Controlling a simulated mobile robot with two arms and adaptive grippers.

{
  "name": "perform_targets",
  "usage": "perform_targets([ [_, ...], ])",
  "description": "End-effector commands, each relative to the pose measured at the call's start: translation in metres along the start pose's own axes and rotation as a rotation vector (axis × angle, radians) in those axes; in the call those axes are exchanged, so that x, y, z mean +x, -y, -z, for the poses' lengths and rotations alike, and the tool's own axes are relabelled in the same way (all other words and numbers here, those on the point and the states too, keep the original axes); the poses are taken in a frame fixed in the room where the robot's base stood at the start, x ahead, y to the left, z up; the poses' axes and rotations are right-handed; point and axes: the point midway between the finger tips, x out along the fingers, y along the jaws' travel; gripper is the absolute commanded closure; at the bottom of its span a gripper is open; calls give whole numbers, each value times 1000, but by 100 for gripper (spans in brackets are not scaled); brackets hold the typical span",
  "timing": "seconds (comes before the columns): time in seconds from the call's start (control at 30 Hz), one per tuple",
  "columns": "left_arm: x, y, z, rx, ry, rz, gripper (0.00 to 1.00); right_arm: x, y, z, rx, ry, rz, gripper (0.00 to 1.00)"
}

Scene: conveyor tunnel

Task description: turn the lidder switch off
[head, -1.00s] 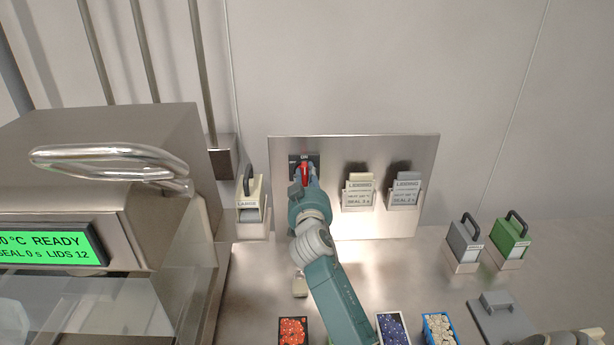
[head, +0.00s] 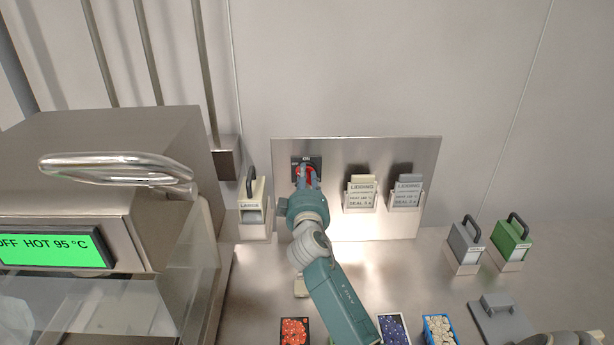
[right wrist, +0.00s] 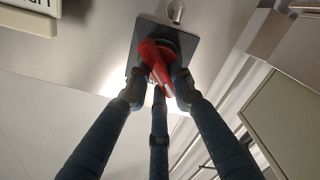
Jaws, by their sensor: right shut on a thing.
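The lidder switch is a red rotary handle (head: 304,171) on a dark plate (head: 313,160), fixed to a steel wall panel (head: 290,225). My right gripper (head: 307,177) reaches up to it from below and partly hides it. In the right wrist view the gripper (right wrist: 158,88) is shut around the red handle (right wrist: 158,62), which lies tilted on its dark square plate (right wrist: 143,40). The lidder (head: 110,160) stands at the left; its green display (head: 57,249) reads "OFF HOT 95 °C".
Two card holders (head: 361,197) (head: 406,195) hang right of the switch. A cream handled block (head: 253,205) is close on its left. Grey (head: 465,243) and green (head: 512,240) handled blocks stand at the right. Open boxes (head: 294,331) (head: 393,328) line the front of the counter.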

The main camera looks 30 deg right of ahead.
Motion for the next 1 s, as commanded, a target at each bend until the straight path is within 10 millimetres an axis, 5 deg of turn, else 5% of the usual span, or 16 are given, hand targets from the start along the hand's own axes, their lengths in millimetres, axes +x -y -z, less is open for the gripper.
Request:
perform_targets([
  [0.6, -17, 1, 2, -1, 0, 1, 60, -1, 8, 2, -557, -1, 4, 100],
  [1.0, -22, 1, 2, -1, 0, 0, 60, -1, 11, 1, -748, -1, 4, 100],
])
